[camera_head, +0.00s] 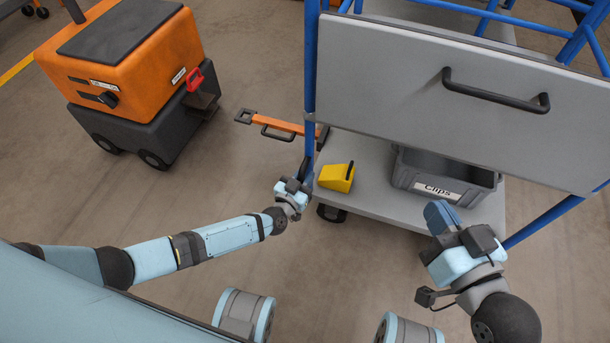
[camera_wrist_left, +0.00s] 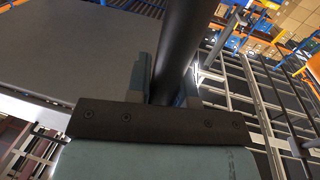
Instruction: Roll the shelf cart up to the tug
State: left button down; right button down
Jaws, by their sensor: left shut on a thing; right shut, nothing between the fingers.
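The shelf cart has blue posts, a grey front panel (camera_head: 440,95) with a dark handle, and a grey lower shelf (camera_head: 375,205). An orange tow bar (camera_head: 285,125) sticks out from its left side, its dark end toward the tug. The orange and dark grey tug (camera_head: 135,60) stands at the upper left, with a red part (camera_head: 194,78) on its near right side. My left gripper (camera_head: 302,175) is at the cart's left post, shut on a dark upright handle, whose tube (camera_wrist_left: 185,45) runs between the fingers. My right gripper (camera_head: 440,215) is shut and empty before the lower shelf.
A grey bin (camera_head: 445,178) labelled "Clips" and a yellow block-like item (camera_head: 336,177) sit on the lower shelf. Clear floor lies between the tug and the cart, crossed partly by the tow bar. A yellow floor line (camera_head: 17,70) runs at the far left.

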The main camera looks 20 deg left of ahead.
pick_arm(q)
jog(key=a, duration=2)
jog(key=shift+w, duration=0.4)
pick_arm(e)
jog(key=shift+w+d, duration=0.1)
jog(key=shift+w, duration=0.1)
pick_arm(q)
jog(key=c, duration=1)
grip_release()
jog(key=shift+d, duration=0.1)
pick_arm(e)
jog(key=shift+f, duration=0.2)
pick_arm(q)
jog(key=p+v, duration=0.4)
jog(key=v, duration=1)
jog(key=shift+w, duration=0.1)
pick_arm(e)
notch_tip(320, 180, up, 6)
jog(key=t, duration=0.2)
jog(key=shift+s+m, duration=0.15)
jog(key=shift+m, duration=0.15)
